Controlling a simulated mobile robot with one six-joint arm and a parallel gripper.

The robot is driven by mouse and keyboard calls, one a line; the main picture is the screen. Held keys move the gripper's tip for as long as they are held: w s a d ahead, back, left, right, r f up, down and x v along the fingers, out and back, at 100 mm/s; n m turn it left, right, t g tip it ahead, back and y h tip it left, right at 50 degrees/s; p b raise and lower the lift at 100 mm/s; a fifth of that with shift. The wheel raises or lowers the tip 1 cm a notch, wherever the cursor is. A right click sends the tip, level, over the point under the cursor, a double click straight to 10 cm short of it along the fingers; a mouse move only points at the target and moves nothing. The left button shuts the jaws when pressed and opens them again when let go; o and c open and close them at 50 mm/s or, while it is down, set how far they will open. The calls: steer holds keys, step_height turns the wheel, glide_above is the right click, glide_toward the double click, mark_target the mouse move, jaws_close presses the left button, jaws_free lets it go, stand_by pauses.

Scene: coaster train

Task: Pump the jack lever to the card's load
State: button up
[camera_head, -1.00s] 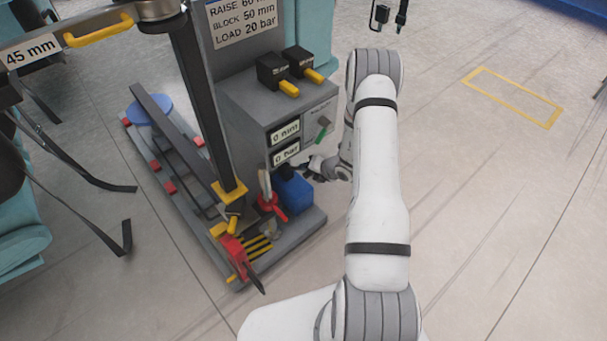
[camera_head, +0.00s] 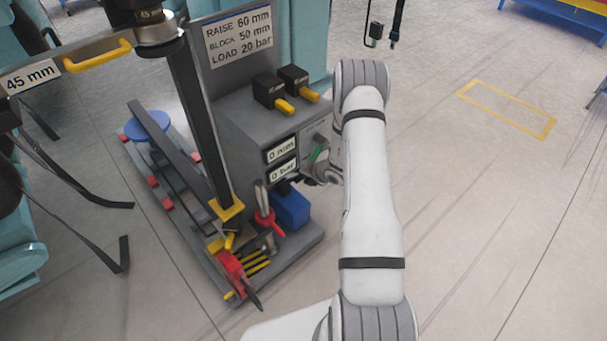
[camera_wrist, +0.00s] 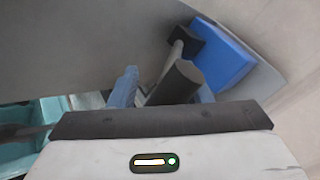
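The card (camera_head: 238,38) reads RAISE 60 mm, BLOCK 50 mm, LOAD 20 bar. On the grey console, one display (camera_head: 281,150) reads 0 mm and the other (camera_head: 283,171) reads 0 bar. A blue unit (camera_head: 291,208) sits low on the jack's base; it also shows in the wrist view (camera_wrist: 222,58). A lever with a thick dark grip (camera_wrist: 176,82) and grey rod stands before it in the wrist view. My gripper (camera_wrist: 165,92) has its fingers on either side of the grip, with a gap at the left finger. In the head view my gripper (camera_head: 306,181) is small and partly hidden.
Two black boxes with yellow levers (camera_head: 285,95) top the grey console (camera_head: 238,105). A green-handled valve (camera_head: 316,152) is on its front, close to my arm. Red-handled parts (camera_head: 265,217) stand on the base. A dark post rises at left.

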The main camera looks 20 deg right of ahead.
steer(key=shift+o, duration=1.2)
steer(key=shift+s+a+f, duration=0.1)
steer(key=p+v, duration=0.2)
steer(key=v, duration=0.5)
steer(key=shift+s+r, duration=0.25)
